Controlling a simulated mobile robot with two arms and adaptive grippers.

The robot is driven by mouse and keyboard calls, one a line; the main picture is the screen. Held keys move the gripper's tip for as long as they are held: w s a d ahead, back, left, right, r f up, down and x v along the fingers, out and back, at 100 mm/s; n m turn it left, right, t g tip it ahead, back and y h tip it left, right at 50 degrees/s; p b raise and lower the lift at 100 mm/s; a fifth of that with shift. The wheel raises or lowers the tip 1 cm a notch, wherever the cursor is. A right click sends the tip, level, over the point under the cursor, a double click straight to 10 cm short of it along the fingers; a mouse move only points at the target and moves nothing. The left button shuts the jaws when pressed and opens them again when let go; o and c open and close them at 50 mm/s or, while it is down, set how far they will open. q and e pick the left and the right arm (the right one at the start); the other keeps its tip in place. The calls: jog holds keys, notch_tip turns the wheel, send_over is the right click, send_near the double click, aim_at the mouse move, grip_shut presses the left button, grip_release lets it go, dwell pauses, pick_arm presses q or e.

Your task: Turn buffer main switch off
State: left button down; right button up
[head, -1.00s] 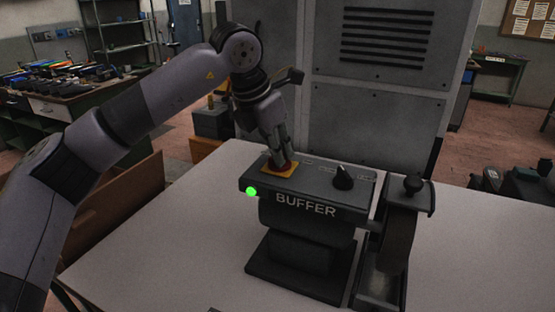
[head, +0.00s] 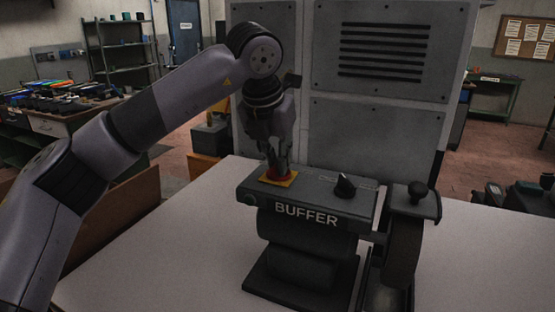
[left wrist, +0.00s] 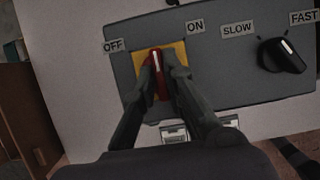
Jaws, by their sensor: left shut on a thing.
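The main switch is a red knob (left wrist: 152,78) with a white line, on a yellow plate (left wrist: 178,50) on top of the buffer (head: 330,198). In the left wrist view the knob's line points up and leans slightly left, toward the OFF label (left wrist: 113,46); the ON label (left wrist: 195,27) is on the right. My left gripper (left wrist: 158,82) is shut on the knob, with one finger on each side; the head view shows it (head: 277,166) coming down from above. The indicator lamp (head: 249,198) on the buffer's front is dark. My right gripper is not in view.
A black speed knob (head: 345,184) stands to the right, between SLOW (left wrist: 237,29) and FAST (left wrist: 303,17) labels. The buffer wheel (head: 405,245) is further right. A grey cabinet (head: 385,135) stands behind the white table (head: 180,250).

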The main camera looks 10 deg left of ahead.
pick_arm(q)
jog(key=c, duration=1.7)
grip_release()
jog(key=shift+o, duration=0.2)
jog(key=shift+r, duration=0.1)
jog(key=v, duration=1.1)
jog(key=shift+r, duration=0.4)
jog(key=shift+o, duration=0.4)
jog(key=shift+s+a, duration=0.1)
